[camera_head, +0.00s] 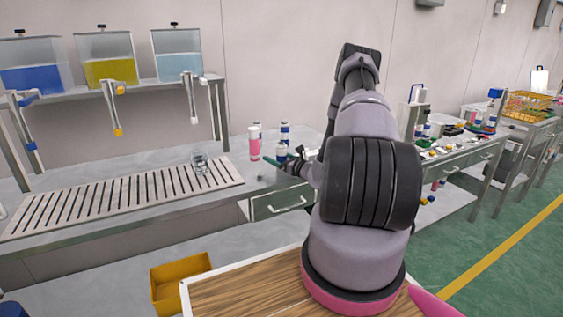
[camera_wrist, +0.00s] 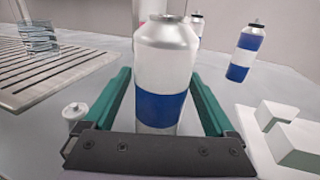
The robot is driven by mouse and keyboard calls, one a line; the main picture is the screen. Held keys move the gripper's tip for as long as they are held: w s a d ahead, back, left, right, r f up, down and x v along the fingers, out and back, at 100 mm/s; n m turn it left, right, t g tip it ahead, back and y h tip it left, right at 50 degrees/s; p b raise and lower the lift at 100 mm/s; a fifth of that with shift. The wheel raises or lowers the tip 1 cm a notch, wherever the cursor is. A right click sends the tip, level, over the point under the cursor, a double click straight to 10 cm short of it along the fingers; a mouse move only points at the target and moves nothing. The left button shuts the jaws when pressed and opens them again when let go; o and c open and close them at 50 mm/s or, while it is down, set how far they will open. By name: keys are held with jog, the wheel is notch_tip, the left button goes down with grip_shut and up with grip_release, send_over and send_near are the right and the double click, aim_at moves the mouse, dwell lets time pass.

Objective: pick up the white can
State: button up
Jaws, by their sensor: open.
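A can (camera_wrist: 165,68) with a white body, a silver shoulder and a blue band stands upright between the two green fingers of my gripper (camera_wrist: 160,78) in the wrist view. The fingers are open, one on each side of it. A small gap shows by its left side; contact on the right is hard to tell. The can's base is hidden behind the gripper's dark crossbar. In the head view my gripper (camera_head: 281,165) is low over the counter, partly hidden by my arm, beside a white can with blue (camera_head: 281,152).
More blue-and-white cans stand behind, one at right (camera_wrist: 246,50) and one at back (camera_wrist: 196,24). White blocks (camera_wrist: 285,125) lie close to the right finger. A small white piece (camera_wrist: 73,113) is left. A glass (camera_head: 200,162) stands on the slatted rack (camera_head: 120,196). A pink-and-white container (camera_head: 254,144) is nearby.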

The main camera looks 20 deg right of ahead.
grip_shut()
